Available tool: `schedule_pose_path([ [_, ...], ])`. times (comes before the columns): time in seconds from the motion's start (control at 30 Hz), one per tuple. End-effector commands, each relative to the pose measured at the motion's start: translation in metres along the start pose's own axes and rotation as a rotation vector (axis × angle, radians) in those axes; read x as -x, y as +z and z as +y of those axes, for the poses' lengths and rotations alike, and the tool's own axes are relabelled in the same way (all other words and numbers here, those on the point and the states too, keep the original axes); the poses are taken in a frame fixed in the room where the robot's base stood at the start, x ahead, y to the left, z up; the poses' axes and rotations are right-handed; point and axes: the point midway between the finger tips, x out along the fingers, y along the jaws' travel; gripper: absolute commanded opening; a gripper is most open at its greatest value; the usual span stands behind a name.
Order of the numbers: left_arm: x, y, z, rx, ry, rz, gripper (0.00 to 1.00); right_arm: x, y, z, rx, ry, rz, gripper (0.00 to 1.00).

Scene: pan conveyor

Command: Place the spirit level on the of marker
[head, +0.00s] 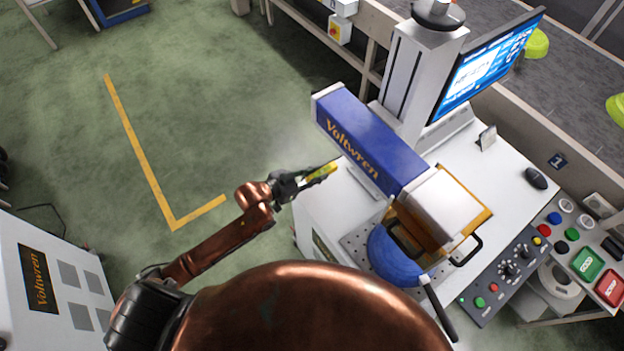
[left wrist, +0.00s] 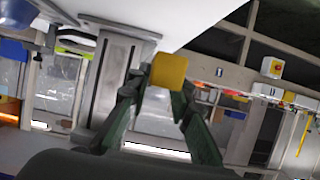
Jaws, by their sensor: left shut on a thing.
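The spirit level (head: 322,172) is a small yellow-green bar in the head view. My left gripper (head: 304,181) is shut on it at the left edge of the white marker cabinet top. In the left wrist view its yellow square end (left wrist: 168,73) shows between the fingers of my left gripper (left wrist: 165,92). The marker (head: 357,140) has a blue "Voltwren" head on a grey column above the white top (head: 504,152). Whether the level touches the top cannot be told. My right gripper is not in view.
A monitor (head: 488,66), a mouse (head: 536,178) and a button panel (head: 505,268) stand on the right. A conveyor (head: 575,100) runs behind. Open floor (head: 190,120) lies left.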

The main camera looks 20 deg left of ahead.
Motion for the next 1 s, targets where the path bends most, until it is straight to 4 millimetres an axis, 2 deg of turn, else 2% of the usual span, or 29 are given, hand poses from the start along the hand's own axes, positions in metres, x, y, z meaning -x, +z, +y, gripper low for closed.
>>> schedule_pose_path([
  [0.1,-0.003,0.014,-0.012,-0.002,-0.002,0.000,0.00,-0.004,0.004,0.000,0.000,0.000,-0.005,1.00],
  [0.4,-0.007,0.032,-0.025,-0.001,-0.001,0.001,0.00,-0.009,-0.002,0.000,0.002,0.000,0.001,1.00],
  [0.6,-0.017,0.057,-0.024,-0.001,-0.001,0.001,0.00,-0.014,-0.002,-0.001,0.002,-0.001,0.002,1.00],
  [0.93,-0.018,0.059,-0.024,-0.002,-0.001,0.002,0.00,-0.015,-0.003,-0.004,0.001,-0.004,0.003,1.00],
  [0.97,-0.018,0.059,-0.024,-0.002,0.000,0.001,0.20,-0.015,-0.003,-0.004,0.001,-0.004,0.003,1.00],
  [1.0,-0.018,0.059,-0.024,-0.002,-0.001,0.001,0.23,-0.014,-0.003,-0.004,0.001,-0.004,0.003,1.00],
])
